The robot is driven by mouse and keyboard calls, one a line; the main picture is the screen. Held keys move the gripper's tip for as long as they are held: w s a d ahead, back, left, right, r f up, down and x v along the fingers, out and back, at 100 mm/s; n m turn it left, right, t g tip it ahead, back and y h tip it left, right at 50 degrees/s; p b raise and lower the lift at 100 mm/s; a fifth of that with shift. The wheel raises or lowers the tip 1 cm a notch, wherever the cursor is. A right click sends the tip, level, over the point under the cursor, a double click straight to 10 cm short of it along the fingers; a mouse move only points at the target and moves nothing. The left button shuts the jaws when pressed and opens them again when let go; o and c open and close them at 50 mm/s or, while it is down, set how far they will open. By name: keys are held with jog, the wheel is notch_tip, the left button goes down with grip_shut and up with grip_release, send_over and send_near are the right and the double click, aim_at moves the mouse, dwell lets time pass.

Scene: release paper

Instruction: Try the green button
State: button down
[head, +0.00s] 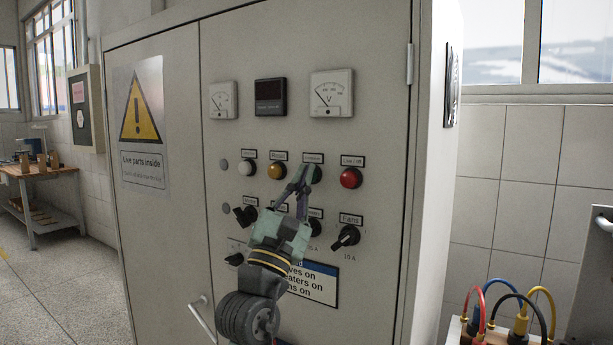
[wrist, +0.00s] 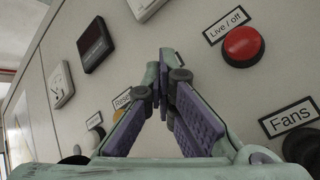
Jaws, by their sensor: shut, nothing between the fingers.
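The green button (head: 316,174) is on the grey cabinet's front, in the upper row of controls between the yellow and red buttons. My gripper's fingers partly cover it in the head view. My gripper (head: 303,171) is shut and empty, with its fingertips pointing up at the panel just beside the green button. In the wrist view my gripper's closed fingertips (wrist: 166,62) are in the middle, and the green button is hidden behind them. I cannot tell whether the fingertips touch it.
The red button (head: 350,177), labelled "Live / off", is right of the green one. The yellow button (head: 277,170) and white button (head: 246,168) are to its left. Black knobs, including Fans (head: 346,236), sit below. Meters (head: 331,94) are above. Coloured cables (head: 505,305) stand at lower right.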

jog(key=shift+s+a, duration=0.45)
jog(key=shift+s, duration=0.15)
jog(key=s+a, duration=0.1)
jog(key=s, duration=0.1)
jog(key=s+a+p, duration=0.1)
jog(key=s+a, duration=0.1)
dwell(0.4)
dwell(0.5)
